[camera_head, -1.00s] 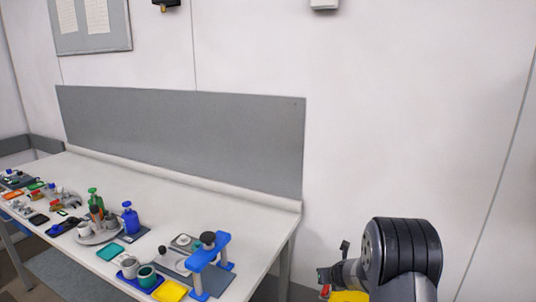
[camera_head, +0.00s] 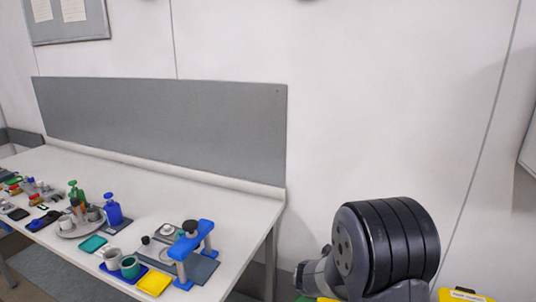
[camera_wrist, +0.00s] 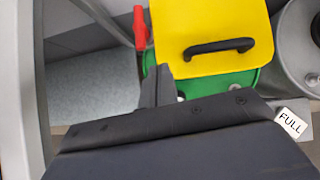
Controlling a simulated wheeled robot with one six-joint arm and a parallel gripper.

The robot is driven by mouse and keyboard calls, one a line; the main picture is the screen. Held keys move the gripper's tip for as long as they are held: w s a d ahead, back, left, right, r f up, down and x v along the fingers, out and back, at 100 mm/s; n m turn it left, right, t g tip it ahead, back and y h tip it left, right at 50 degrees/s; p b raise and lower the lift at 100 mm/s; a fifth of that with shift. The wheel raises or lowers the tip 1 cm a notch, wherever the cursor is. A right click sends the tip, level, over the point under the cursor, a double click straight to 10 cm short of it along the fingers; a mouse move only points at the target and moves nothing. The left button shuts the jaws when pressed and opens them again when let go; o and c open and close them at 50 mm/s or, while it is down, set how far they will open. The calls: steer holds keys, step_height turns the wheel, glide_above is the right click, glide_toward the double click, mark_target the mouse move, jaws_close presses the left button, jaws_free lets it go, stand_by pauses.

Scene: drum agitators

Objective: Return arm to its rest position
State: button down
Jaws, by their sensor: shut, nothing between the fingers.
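My arm (camera_head: 385,245) shows in the head view at the lower right, its big black ribbed joint beside the table's right end and in front of the white wall. My gripper (camera_wrist: 158,86) shows in the wrist view as dark fingers close together, shut and empty. It points toward a green container (camera_wrist: 150,66) with a yellow lid (camera_wrist: 212,22) and black handle. In the head view the fingertips are hidden or too small to make out.
A white table (camera_head: 190,198) holds blue and green pump bottles, cups, trays and a blue stand (camera_head: 194,245). A grey drum (camera_wrist: 290,45) stands right of the yellow lid, with a "FULL" label (camera_wrist: 291,123) nearby. A yellow object (camera_head: 462,295) shows at the lower right.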

steer(key=shift+s+a+r, duration=0.1)
steer(key=shift+s+r, duration=0.3)
steer(key=shift+r, duration=0.1)
steer(key=shift+f, duration=0.15)
